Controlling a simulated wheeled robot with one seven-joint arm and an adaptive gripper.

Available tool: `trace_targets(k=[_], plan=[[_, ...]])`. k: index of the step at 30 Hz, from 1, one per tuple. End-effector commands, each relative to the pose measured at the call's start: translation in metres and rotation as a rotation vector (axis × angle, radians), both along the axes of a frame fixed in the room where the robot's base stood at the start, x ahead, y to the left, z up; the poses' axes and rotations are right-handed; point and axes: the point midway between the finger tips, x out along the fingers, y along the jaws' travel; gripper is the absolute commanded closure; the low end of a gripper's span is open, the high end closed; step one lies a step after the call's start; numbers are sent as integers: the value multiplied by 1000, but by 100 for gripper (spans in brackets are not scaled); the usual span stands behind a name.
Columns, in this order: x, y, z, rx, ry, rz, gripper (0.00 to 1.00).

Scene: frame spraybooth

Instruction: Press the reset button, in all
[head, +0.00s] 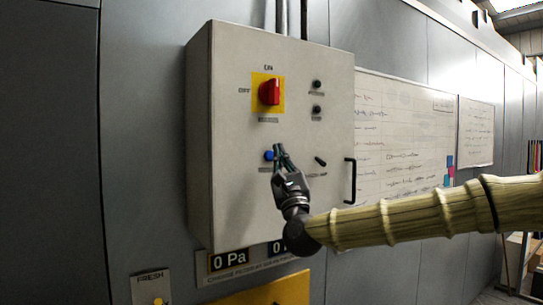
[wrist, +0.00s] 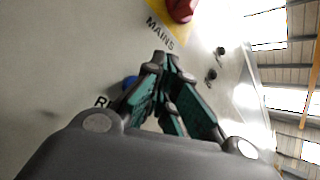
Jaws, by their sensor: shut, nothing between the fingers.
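The blue reset button (head: 268,156) sits on the front of a grey control box, below the red switch. In the wrist view the blue button (wrist: 130,82) shows just left of my fingers, partly hidden, with the label under it mostly covered. My gripper (head: 278,148) is shut and empty. Its fingertips are in front of the panel, just right of the button in the head view. In the wrist view the fingertips (wrist: 166,58) point toward the panel. I cannot tell whether they touch the panel.
A red rotary switch (head: 269,92) on a yellow plate is above the button. Two dark knobs (head: 317,97) and a small toggle (head: 320,161) are to the right. A black handle (head: 350,180) is on the box's right edge. A whiteboard (head: 405,130) hangs behind.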

Motion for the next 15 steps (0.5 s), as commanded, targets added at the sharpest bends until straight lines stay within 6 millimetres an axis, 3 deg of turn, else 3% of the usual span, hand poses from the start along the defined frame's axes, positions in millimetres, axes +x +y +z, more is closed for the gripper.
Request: trace_targets(k=[15], plan=[[11,7,0,1,0,-1,100]])
